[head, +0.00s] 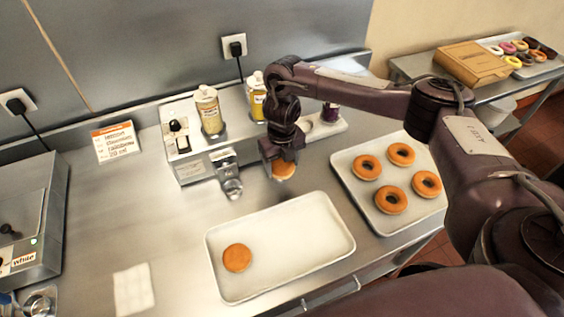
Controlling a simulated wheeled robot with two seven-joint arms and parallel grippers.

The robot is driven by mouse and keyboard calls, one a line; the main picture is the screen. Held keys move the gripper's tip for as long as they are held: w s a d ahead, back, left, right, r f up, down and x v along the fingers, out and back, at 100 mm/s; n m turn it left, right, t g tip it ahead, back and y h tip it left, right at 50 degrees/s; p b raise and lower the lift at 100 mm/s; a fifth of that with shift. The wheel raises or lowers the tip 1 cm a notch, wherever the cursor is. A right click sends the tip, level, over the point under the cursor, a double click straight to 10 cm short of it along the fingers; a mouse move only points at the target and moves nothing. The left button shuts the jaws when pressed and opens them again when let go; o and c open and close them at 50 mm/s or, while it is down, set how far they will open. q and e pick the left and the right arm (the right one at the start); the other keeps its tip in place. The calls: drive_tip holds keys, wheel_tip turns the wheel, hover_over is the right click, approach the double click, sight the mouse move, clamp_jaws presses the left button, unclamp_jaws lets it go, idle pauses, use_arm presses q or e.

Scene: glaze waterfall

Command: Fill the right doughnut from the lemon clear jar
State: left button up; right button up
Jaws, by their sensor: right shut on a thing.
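My right gripper (283,160) is shut on a golden-brown doughnut (284,171), held above the steel counter behind the white tray and to the right of the filling machine's nozzle. The gripper hides part of it. The filling machine (192,172) carries a pale yellow jar (210,112), a brighter yellow jar (257,102) partly behind my arm, and a dark purple jar (330,112). I cannot tell which is the lemon clear jar. My left gripper is out of view.
A metal nozzle (230,184) projects at the machine's front. A tray (427,212) of several ring doughnuts is at right. An order card (116,141) stands at back left; a white cloth (134,290) lies in front. A steel machine (40,225) bounds the left side.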

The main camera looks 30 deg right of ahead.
drive_tip(key=shift+s, duration=0.1)
drive_tip(key=shift+s+r+p, duration=0.1)
drive_tip(key=shift+s+p, duration=0.6)
drive_tip(key=shift+s, duration=0.05)
drive_tip(key=shift+s+a+p, duration=0.1)
drive_tip(key=shift+s+p, duration=0.55)
drive_tip(key=shift+s, duration=0.5)
drive_tip(key=r+p, duration=0.1)
drive_tip(key=s+r+p, duration=0.2)
drive_tip(key=r, duration=0.1)
drive_tip(key=shift+p, duration=0.4)
drive_tip(key=shift+f, duration=0.1)
